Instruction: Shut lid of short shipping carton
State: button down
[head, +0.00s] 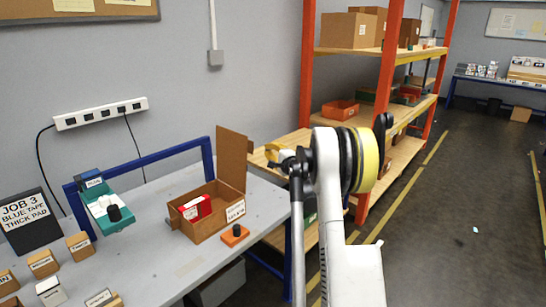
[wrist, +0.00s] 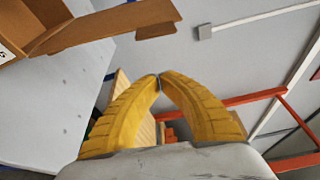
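The brown shipping carton (head: 192,230) stands on the grey workbench with its top open. Its lid (head: 232,157) stands upright at the carton's right back side. A red and white box (head: 197,208) lies inside. My gripper (head: 272,153) is in the air to the right of the lid, apart from it. In the wrist view, my yellow fingers (wrist: 160,77) meet at their tips with nothing between them. Part of the carton (wrist: 12,28) and its lid (wrist: 115,22) show at the upper left of that view.
An orange block with a black knob (head: 234,235) sits just right of the carton. A teal tape dispenser (head: 110,215) and several small boxes (head: 43,263) stand to the left. A blue frame (head: 160,160) runs behind, and an orange-post shelf (head: 305,65) stands at the right.

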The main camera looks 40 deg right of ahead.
jog(key=w+a+b, duration=0.2)
jog(key=w+a, duration=0.1)
jog(key=shift+w+r, duration=0.2)
dwell(0.5)
